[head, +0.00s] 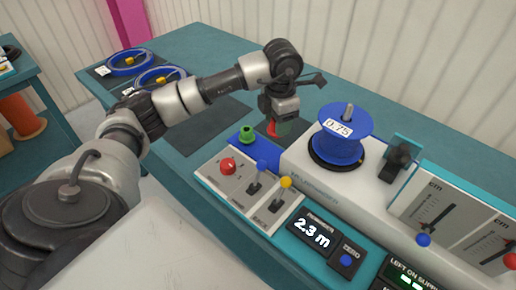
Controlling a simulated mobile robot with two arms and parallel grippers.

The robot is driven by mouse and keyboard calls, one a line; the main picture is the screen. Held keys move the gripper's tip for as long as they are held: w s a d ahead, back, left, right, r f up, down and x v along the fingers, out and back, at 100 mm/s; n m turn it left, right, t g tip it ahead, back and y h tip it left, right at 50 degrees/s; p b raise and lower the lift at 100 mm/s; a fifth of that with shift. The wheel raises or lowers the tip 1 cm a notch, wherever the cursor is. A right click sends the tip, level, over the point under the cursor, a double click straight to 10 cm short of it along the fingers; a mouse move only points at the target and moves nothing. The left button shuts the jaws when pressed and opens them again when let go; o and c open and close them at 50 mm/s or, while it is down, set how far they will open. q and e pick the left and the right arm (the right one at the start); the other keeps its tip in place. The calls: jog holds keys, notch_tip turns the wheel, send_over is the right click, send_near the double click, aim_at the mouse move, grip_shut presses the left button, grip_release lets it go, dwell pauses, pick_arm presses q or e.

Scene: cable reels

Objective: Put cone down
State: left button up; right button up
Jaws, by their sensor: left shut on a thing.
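My left gripper (279,117) points down behind the control panel, to the left of the blue spool. It is shut on a small red cone (278,130), mostly hidden by the fingers; only its lower part shows, with some green beside it. I cannot tell whether the cone touches the surface below. My right gripper is not in view.
A blue spool (342,138) labelled 0.75 stands on the white machine. The panel has a red knob (228,166), levers and a display (311,233) reading 2.3 m. Blue cable coils (130,61) lie at the table's back left. A dark mat (207,124) lies bare.

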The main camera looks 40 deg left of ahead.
pick_arm(q)
jog(key=n, duration=0.1)
jog(key=a+f+n, duration=0.1)
jog(key=n, duration=0.1)
jog(key=w+n+b, duration=0.1)
jog(key=shift+w+a+f, duration=0.1)
jog(key=shift+a+f, duration=0.1)
jog(key=shift+a, duration=0.15)
jog(key=shift+a+f+n, duration=0.1)
jog(key=shift+f+n, duration=0.15)
jog(key=shift+n, duration=0.15)
send_near(272, 157)
notch_tip(272, 157, down, 5)
jog(key=shift+w+a+f+p, duration=0.1)
jog(key=shift+a+p, duration=0.05)
jog(key=shift+p, duration=0.2)
jog(key=o, duration=0.9)
jog(key=shift+f, duration=0.15)
notch_tip(272, 157, up, 12)
jog(key=shift+r+b, duration=0.2)
jog(key=shift+b, duration=0.3)
